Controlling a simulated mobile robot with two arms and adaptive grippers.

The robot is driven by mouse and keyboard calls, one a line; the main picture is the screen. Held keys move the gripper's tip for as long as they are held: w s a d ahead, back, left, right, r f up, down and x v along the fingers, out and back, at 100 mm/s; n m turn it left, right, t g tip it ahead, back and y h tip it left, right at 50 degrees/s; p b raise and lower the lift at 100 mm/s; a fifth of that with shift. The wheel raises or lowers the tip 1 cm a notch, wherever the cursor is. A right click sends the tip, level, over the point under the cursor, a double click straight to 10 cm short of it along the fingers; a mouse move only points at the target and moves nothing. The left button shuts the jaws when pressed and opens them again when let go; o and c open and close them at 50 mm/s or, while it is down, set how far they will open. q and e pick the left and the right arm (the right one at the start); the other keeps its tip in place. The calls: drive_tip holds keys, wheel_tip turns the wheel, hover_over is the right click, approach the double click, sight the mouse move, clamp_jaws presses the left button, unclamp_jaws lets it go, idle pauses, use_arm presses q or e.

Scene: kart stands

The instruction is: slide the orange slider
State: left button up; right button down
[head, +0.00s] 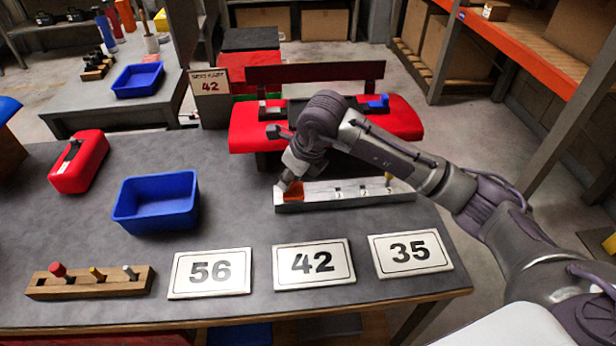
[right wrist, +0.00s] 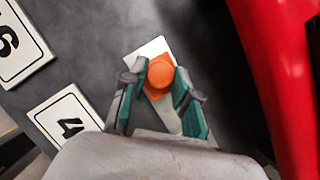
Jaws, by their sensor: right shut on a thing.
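The orange slider (head: 293,193) sits at the left end of a long pale metal rail (head: 345,204) on the grey table. My right gripper (head: 287,183) reaches down over it from the right. In the right wrist view, the slider's orange knob (right wrist: 160,74) lies between the two teal-padded fingers of my right gripper (right wrist: 158,84), which is shut on it. Part of the rail's pale end shows beyond the knob. My left gripper is not in view.
Number plates 56 (head: 210,273), 42 (head: 313,264) and 35 (head: 410,253) lie in front of the rail. A blue bin (head: 157,215) and a peg block (head: 90,290) are at left. A red kart body (head: 402,122) stands close behind the rail.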

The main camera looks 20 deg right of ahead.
drive_tip(key=shift+a, duration=0.2)
drive_tip(key=c, duration=1.2)
unclamp_jaws()
drive_tip(key=shift+o, duration=0.3)
drive_tip(key=shift+a, duration=0.1)
drive_tip(key=v, duration=1.2)
